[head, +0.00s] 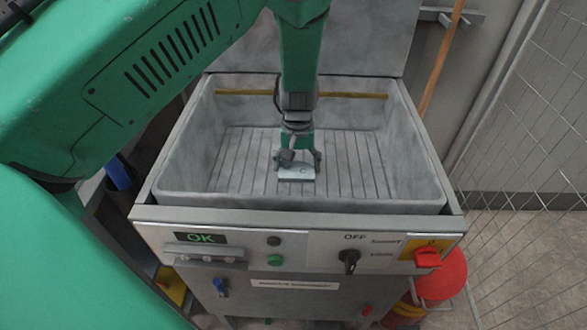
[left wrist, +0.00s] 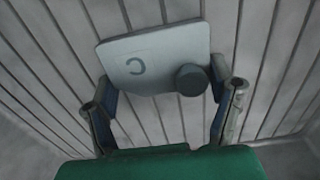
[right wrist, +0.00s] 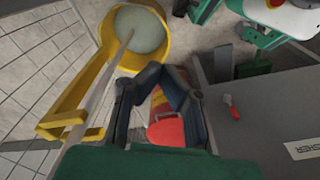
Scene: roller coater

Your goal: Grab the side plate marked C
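The side plate marked C (head: 295,173) is a pale grey plate lying on the ribbed floor of the grey basin. It also shows in the left wrist view (left wrist: 133,50), with a dark round knob (left wrist: 192,80) near its right end. My left gripper (head: 299,158) is just above the plate, pointing down. Its fingers are spread on either side of the plate's near edge; the right finger is close to the plate's end, and I cannot tell whether they touch. My right gripper (right wrist: 161,72) is away from the basin, its fingertips drawn together with nothing seen between them.
The basin's walls (head: 425,165) surround the left gripper. Below its front is a panel with an OK display (head: 200,238), a rotary switch (head: 349,258) and a red button (head: 428,257). The right wrist view shows a yellow bucket (right wrist: 108,55).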

